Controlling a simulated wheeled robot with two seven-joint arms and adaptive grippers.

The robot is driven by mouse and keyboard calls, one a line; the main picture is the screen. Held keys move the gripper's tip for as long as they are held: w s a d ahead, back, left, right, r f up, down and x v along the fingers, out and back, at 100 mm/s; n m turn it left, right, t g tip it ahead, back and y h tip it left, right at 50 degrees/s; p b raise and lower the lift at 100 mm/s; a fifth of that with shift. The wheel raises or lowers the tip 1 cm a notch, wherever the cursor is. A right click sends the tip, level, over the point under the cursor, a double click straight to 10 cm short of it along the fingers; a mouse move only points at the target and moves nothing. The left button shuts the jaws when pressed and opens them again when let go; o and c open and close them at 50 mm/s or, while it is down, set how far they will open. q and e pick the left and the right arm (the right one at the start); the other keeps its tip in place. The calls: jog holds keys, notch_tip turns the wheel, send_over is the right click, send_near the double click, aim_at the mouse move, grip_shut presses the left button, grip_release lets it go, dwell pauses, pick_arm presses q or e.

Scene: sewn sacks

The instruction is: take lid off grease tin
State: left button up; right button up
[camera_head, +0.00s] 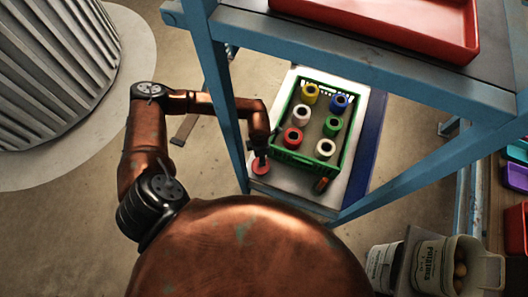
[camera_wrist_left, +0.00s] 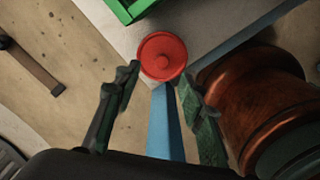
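In the head view the red lid (camera_head: 261,168) is at the near left corner of a pale board. The tin's body beneath the lid cannot be made out. My left gripper (camera_wrist_left: 157,78) is open and empty, its two dark fingers apart on the near side of the lid. In the head view the left gripper (camera_head: 259,157) is at the lid and partly covers it. I cannot tell whether it touches. My right gripper is not in view.
A green crate (camera_head: 289,158) with several coloured spools stands on the pale board (camera_head: 267,190), just beyond the lid. A blue frame post (camera_head: 222,95) rises close beside my left forearm. A shelf with a red tray (camera_head: 390,25) overhangs. A small orange-brown object (camera_head: 321,185) lies nearby.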

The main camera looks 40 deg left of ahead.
pick_arm(q)
jog(key=shift+f, duration=0.95)
jog(key=f+b, duration=0.1)
jog(key=f, duration=0.1)
jog(key=f+b, duration=0.1)
jog(key=f, duration=0.1)
jog(key=shift+d+f, duration=0.2)
jog(key=shift+f, duration=0.25)
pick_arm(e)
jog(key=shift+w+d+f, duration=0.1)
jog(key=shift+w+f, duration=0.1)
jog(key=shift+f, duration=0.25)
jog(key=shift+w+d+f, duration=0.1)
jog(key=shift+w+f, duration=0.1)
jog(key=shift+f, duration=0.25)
pick_arm(q)
jog(key=shift+r, duration=0.1)
jog(key=shift+c, duration=0.4)
jog(key=c, duration=0.7)
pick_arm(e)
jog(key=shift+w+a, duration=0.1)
